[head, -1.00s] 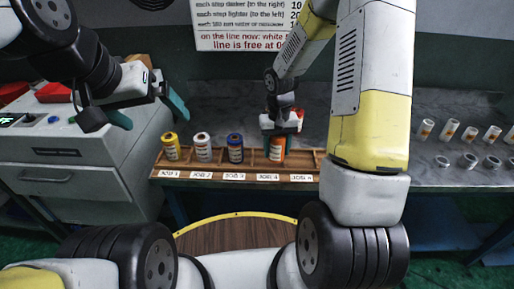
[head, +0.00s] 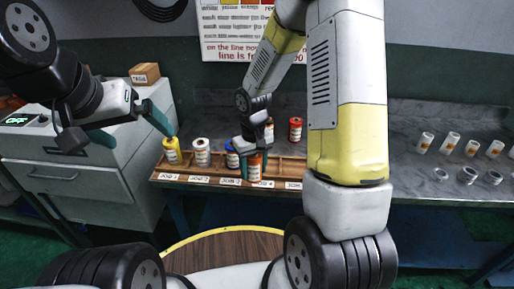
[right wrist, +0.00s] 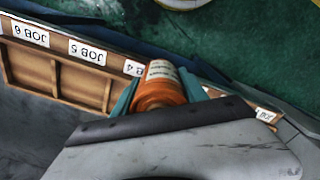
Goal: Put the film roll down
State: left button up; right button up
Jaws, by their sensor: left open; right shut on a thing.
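My right gripper (head: 255,157) is shut on an orange film roll (head: 257,169), upright at the JOB 4 place of the wooden rack (head: 290,172). The right wrist view shows the orange roll (right wrist: 160,88) between the teal fingers, beside the partly hidden JOB 4 label (right wrist: 134,68). I cannot tell whether its base touches the rack floor. A yellow roll (head: 172,152) stands at JOB 1, a white roll (head: 201,155) at JOB 2, and a blue roll (head: 232,158) at JOB 3, partly hidden by the right gripper. My left gripper (head: 132,128) is open and empty near the yellow roll.
Red rolls (head: 295,130) stand on the grey bench behind the rack. Several white rolls (head: 450,143) and rings (head: 467,175) are at the right. A wooden box (head: 145,74) sits on the cabinet (head: 75,180) at left. The JOB 5 compartment looks empty.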

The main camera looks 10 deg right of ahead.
jog(key=w+d, duration=0.2)
jog(key=w, duration=0.1)
jog(key=w+d, duration=0.1)
jog(key=w, duration=0.2)
jog(key=w+d+f, duration=0.1)
jog(key=w+d, duration=0.1)
jog(key=w, duration=0.1)
jog(key=shift+d, duration=0.3)
jog(key=shift+f, duration=1.75)
jog(key=shift+f, duration=0.1)
jog(key=o, duration=1.5)
jog(key=shift+o, duration=0.2)
